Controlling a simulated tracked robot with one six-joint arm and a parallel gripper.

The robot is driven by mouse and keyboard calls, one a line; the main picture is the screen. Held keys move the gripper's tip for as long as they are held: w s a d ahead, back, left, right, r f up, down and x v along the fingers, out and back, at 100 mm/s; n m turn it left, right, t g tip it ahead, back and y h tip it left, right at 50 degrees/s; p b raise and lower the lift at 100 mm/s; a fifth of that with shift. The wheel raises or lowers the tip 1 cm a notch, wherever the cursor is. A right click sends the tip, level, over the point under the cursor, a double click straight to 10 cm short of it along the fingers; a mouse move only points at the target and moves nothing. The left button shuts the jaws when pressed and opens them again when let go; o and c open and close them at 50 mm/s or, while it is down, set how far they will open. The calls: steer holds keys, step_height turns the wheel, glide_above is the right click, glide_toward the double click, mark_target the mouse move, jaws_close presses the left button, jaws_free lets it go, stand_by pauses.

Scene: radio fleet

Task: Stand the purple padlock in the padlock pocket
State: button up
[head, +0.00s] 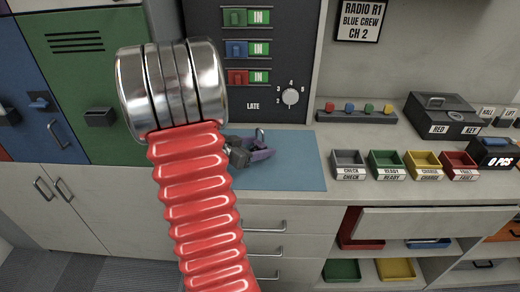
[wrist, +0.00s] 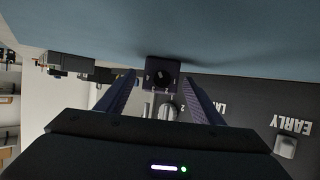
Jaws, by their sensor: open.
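The purple padlock (wrist: 162,73) stands on the blue mat in the wrist view, which sees the scene upside down. It looks very dark there, with a round dark spot on its face. It lies between the tips of my two fingers, with a gap on each side. My gripper (head: 262,151) is open, low over the mat in the head view. Its purple-looking fingers and the padlock overlap there, so the padlock's body is hard to make out. A small metal loop shows just above them. I cannot pick out the padlock pocket in either view.
The blue mat (head: 298,170) has free room right of my gripper. Grey, green, yellow and red trays (head: 386,165) stand farther right, before a black key box (head: 442,116). A dark panel with switches and a dial (head: 290,97) rises behind the mat.

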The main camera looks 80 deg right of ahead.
steer(key=shift+s+d+f, duration=0.1)
steer(key=shift+s+d, duration=0.05)
steer(key=shift+d, duration=0.1)
steer(key=shift+c, duration=0.5)
steer(key=c, duration=1.4)
steer(key=shift+c, duration=0.2)
step_height(320, 180, up, 10)
steer(key=shift+r, duration=0.1)
steer(key=shift+s, duration=0.1)
